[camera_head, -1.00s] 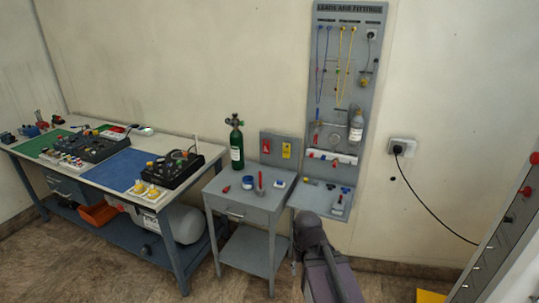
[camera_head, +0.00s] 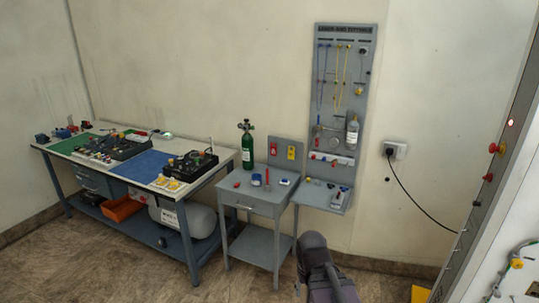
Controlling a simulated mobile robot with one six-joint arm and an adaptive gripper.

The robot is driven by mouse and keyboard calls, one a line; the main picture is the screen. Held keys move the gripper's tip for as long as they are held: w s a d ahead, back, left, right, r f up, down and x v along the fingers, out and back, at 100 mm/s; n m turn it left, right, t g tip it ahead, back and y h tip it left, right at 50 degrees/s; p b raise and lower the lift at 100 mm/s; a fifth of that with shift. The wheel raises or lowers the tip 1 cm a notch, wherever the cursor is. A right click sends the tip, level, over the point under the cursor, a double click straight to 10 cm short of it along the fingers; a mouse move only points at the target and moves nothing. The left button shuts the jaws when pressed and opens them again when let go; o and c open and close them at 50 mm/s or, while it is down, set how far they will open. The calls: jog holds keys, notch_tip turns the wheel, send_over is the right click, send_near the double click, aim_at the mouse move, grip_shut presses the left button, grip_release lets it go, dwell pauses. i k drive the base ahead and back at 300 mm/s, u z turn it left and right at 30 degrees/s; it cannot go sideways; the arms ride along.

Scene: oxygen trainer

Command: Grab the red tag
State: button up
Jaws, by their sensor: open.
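The red tag (camera_head: 273,148) hangs on the small grey upright panel at the back of the grey side table (camera_head: 243,200). A yellow tag (camera_head: 291,152) hangs on the same panel just to its right. Part of my dark arm shows at the bottom centre, in front of and to the right of the side table, well apart from the red tag. My gripper cannot be made out in this view.
A green oxygen cylinder (camera_head: 247,150) stands on the side table, left of the tags, with small red, blue and white items near it. A tool board (camera_head: 341,60) stands right of the tags. A long workbench (camera_head: 128,172) is at left.

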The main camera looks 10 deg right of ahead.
aim_at(273, 150)
jog(key=z, duration=0.45)
jog(key=i, duration=0.65)
jog(key=z, duration=0.55)
jog(key=i, duration=1.5)
jog(key=u, duration=0.5)
jog(key=i, duration=1.15)
jog(key=u, duration=0.2)
